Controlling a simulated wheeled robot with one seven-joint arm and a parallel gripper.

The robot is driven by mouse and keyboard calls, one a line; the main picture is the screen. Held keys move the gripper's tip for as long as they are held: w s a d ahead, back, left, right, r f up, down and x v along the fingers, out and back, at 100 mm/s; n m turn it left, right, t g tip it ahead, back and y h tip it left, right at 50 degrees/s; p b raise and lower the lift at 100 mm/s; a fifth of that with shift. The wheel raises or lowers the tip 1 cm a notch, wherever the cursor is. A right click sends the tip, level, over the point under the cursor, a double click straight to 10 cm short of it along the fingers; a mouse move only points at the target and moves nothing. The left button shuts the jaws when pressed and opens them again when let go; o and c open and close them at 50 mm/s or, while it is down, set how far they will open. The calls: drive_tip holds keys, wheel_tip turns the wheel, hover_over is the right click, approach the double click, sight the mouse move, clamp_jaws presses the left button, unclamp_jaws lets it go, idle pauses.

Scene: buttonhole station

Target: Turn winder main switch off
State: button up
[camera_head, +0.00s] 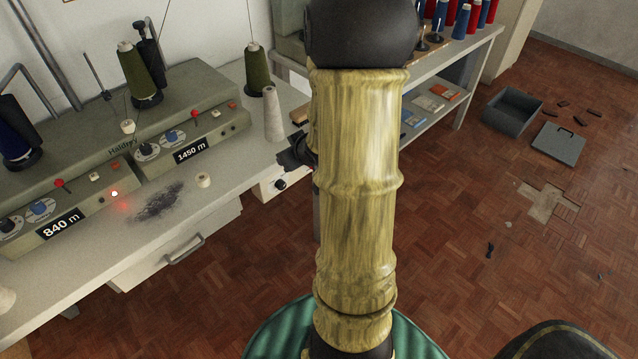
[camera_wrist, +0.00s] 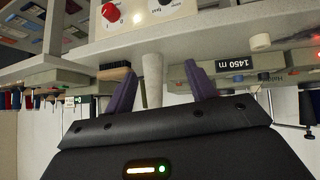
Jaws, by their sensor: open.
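A white control panel (camera_wrist: 150,22) is fixed under the bench front, upside down in the wrist view. It carries a red rotary knob (camera_wrist: 110,12) with small position marks and a dial at the picture's top edge. Which position the red knob points to is not clear. In the head view the panel (camera_head: 270,188) is partly hidden by my arm, and the red knob does not show. My gripper (camera_wrist: 160,68) is open and empty, with its purple fingers apart from the panel. A pale cone (camera_wrist: 153,72) shows between the fingers, standing beyond them. In the head view my gripper is mostly hidden.
The bench (camera_head: 225,185) bears a 1450 m winder unit (camera_head: 205,125) and an 840 m unit (camera_head: 60,205) with a lit red lamp (camera_head: 114,193). A brush (camera_wrist: 114,71) lies beside the cone. A grey crate (camera_head: 512,112) and its lid (camera_head: 558,144) lie on the floor.

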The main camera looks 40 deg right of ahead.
drive_tip(key=s+d+f+t+y+b, duration=0.1)
drive_tip(key=d+f+t+b, duration=0.3)
drive_tip(key=d+f+b, duration=0.65)
drive_tip(key=s+d+f+t+y+b, duration=0.1)
drive_tip(key=s+d+f+t+b, duration=0.3)
drive_tip(key=s+f+b, duration=0.5)
drive_tip(key=shift+d+f+m+t+y+b, duration=0.2)
drive_tip(key=shift+f+m+t+y+b, duration=0.15)
drive_tip(key=shift+f+t+b, duration=0.2)
drive_tip(key=shift+w, duration=0.2)
drive_tip(key=w+a+b, duration=0.1)
drive_tip(key=w+b, duration=0.3)
drive_tip(key=w, duration=1.3)
drive_tip(key=shift+b, duration=0.4)
drive_tip(key=c, duration=1)
